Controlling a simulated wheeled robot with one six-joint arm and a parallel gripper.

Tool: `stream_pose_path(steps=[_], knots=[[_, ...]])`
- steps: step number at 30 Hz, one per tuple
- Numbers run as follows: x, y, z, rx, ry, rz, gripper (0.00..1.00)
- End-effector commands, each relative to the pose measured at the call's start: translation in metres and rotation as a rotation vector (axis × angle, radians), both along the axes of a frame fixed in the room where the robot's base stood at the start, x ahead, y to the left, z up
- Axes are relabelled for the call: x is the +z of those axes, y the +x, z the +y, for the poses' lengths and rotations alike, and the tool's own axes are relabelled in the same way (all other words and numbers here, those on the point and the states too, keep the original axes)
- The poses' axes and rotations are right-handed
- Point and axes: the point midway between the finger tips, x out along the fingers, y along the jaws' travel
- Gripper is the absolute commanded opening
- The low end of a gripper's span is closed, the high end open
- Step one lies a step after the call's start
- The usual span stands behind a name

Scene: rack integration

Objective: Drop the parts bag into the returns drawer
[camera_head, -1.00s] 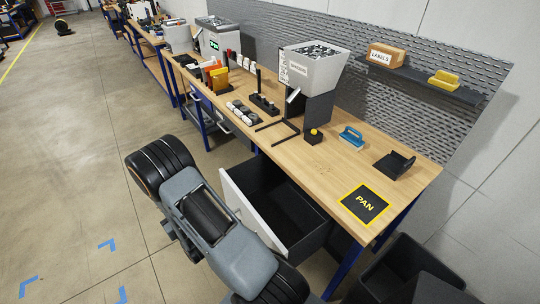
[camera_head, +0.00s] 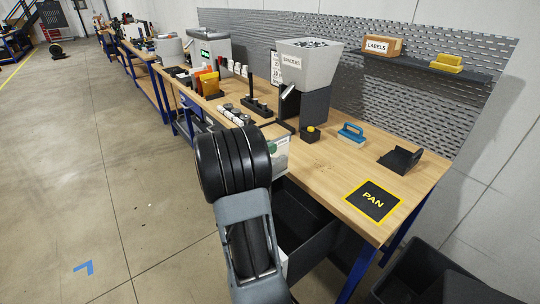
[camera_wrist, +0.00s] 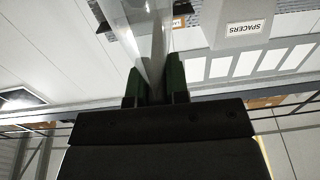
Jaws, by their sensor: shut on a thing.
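The parts bag (camera_wrist: 148,35) is clear and thin, pinched between the dark green fingertips of my gripper (camera_wrist: 156,88) in the wrist view. In the head view the bag (camera_head: 279,156) shows as a pale, see-through shape with some green, just right of my arm. It appears above the open drawer's far end, but its exact height is unclear. My fingers are hidden behind my arm there. The drawer (camera_head: 312,243) is dark inside and pulled out under the workbench. My arm covers much of its left side and front, and no returns label is readable.
The wooden workbench (camera_head: 335,172) carries a spacers hopper (camera_head: 307,68), a small box with a yellow button (camera_head: 310,134), a blue-handled tool (camera_head: 351,133), a black holder (camera_head: 400,160) and a PAN mat (camera_head: 372,201). A dark bin (camera_head: 415,270) stands at lower right.

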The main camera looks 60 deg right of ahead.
Motion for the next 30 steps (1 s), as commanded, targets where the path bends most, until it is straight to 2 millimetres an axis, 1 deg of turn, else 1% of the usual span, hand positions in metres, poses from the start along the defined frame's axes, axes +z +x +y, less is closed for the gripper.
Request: stream_pose_path(steps=[3, 8, 18, 21, 24, 30], knots=[[-0.003, -0.006, -0.003, -0.025, -0.002, -0.002, 0.0], [-0.013, -0.007, -0.003, -0.028, -0.001, 0.0, 0.0], [-0.049, -0.006, -0.003, -0.026, -0.002, 0.002, 0.0], [-0.057, -0.007, -0.003, -0.026, -0.002, 0.001, 0.0], [-0.06, -0.007, -0.003, -0.026, -0.002, 0.001, 0.0], [-0.06, -0.007, -0.003, -0.027, -0.002, 0.001, 0.0]])
